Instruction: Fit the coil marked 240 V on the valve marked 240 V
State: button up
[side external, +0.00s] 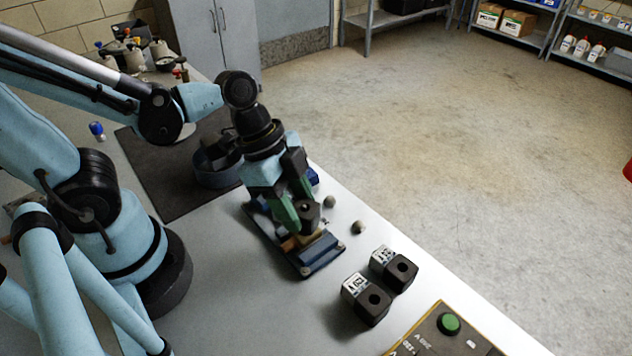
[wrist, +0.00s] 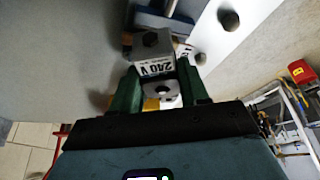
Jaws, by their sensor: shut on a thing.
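A brass-coloured valve body (side external: 314,238) shows just under the coil on the base. I cannot tell whether the coil is around the valve's stem or above it. No valve marking is readable. Two other dark coils with pale labels, one nearer (side external: 366,301) and one farther (side external: 394,268), stand on the bench, apart from the gripper.
Two small round knobs (side external: 358,227) lie beside the base near the bench edge. A panel with a green button (side external: 449,323) is at the front right. Bare bench surrounds the coils.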

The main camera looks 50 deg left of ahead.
jog(key=shift+f, duration=0.4)
dwell(0.4)
jog(key=o, duration=1.3)
jog(key=o, duration=0.4)
jog(key=shift+c, duration=0.2)
jog(key=shift+r, duration=3.5)
